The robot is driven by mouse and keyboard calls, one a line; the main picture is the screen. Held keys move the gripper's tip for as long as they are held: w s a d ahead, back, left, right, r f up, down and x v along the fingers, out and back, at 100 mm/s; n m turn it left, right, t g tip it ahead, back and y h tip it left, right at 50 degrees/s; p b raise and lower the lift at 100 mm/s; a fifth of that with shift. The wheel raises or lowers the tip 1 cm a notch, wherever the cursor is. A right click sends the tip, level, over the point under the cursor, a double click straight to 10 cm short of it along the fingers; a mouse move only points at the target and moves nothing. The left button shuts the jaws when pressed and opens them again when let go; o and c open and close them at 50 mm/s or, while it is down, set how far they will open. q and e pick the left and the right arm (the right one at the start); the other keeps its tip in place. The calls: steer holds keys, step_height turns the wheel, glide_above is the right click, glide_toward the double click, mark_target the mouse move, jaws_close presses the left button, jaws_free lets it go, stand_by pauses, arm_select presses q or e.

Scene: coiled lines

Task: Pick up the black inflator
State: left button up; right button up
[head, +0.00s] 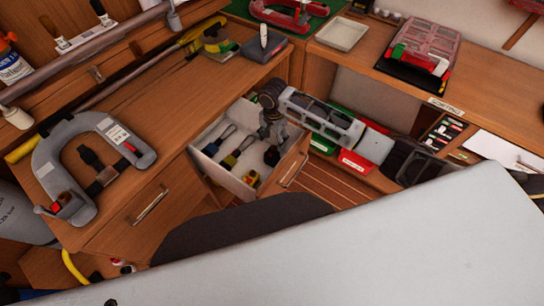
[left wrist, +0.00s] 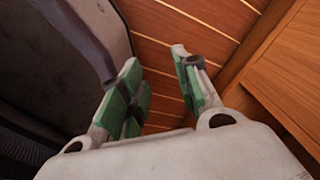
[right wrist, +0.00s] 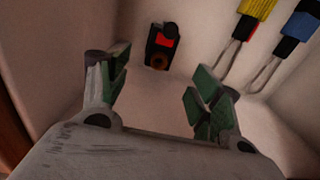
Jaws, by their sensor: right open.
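The black inflator appears to be the small black piece with a red patch and a brownish round end (right wrist: 160,45) in the right wrist view. It lies on the pale drawer floor beyond my right fingertips, nearer the left finger, with a gap between. In the head view it seems to match a small dark piece (head: 251,178) near the drawer's front; I cannot be certain. My right gripper (right wrist: 157,95) is open and empty, reaching into the drawer; it also shows in the head view (head: 273,132). My left gripper (left wrist: 163,85) is open and empty above the slatted wooden floor.
The open drawer (head: 213,173) has pale walls close around my right gripper. A yellow-handled piece (right wrist: 257,10) and a blue-handled piece (right wrist: 298,27) lie beside the inflator. My own grey body hides the lower head view.

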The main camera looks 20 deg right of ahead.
mark_target(273, 149)
step_height(273, 149, down, 5)
steer(key=shift+r+b, duration=0.15)
steer(key=shift+b, duration=0.15)
steer(key=shift+f, duration=0.6)
steer(key=shift+s+a+f, duration=0.1)
steer(key=shift+f, duration=0.4)
steer(key=shift+a+f+b, duration=0.1)
steer(key=shift+f+b, duration=0.2)
steer(key=shift+f, duration=0.65)
step_height(273, 149, down, 2)
steer(key=shift+s+f, duration=0.1)
arm_select(q)
steer(key=w, duration=0.4)
steer(key=shift+d+f, duration=0.15)
steer(key=shift+d, duration=0.1)
